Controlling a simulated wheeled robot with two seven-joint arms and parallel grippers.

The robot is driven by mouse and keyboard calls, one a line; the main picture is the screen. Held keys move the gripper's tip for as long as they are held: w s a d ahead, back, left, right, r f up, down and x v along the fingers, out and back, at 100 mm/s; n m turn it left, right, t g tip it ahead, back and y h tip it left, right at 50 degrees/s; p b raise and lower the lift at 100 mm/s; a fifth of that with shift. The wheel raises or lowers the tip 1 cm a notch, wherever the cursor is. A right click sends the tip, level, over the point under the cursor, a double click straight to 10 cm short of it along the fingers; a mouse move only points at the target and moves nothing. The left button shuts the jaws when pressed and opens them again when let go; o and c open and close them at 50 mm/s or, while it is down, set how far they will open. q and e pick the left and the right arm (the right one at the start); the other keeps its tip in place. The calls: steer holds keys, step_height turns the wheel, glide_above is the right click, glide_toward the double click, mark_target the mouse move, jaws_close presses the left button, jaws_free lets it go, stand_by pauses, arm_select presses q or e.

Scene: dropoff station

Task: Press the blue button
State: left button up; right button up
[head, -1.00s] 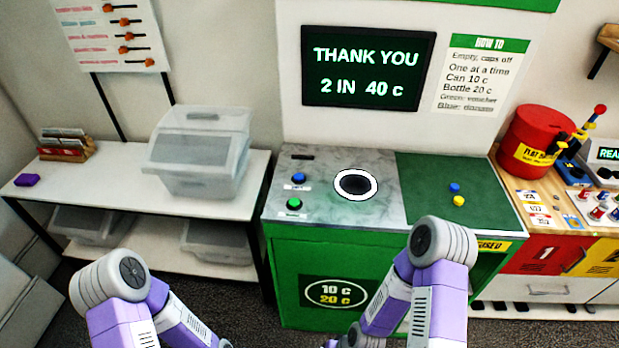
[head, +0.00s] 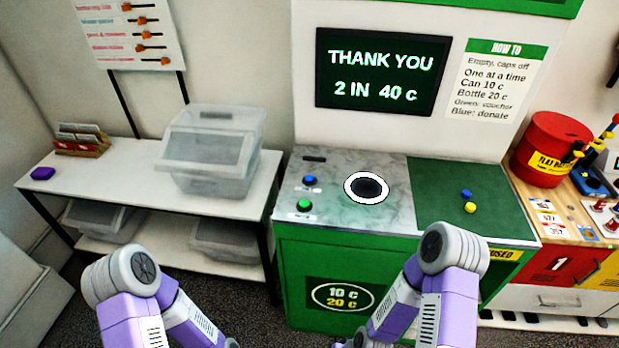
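The blue button (head: 310,180) sits on the grey marble-look top (head: 333,208) of the green machine, at its left side. A green button (head: 304,204) is just in front of it. Each has a small label. A round hole with a white rim (head: 349,190) lies to their right. The machine's screen (head: 380,108) reads "THANK YOU 2 IN 40 c". My two purple and grey arms show at the bottom, below and in front of the machine. Both grippers are out of the picture, and nothing of mine touches the blue button.
A white shelf (head: 110,190) with a clear lidded bin (head: 212,150) stands to the left. A green panel (head: 433,198) with small blue and yellow pieces is right of the hole. A red drum (head: 549,150) stands further right. The space above the buttons is clear.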

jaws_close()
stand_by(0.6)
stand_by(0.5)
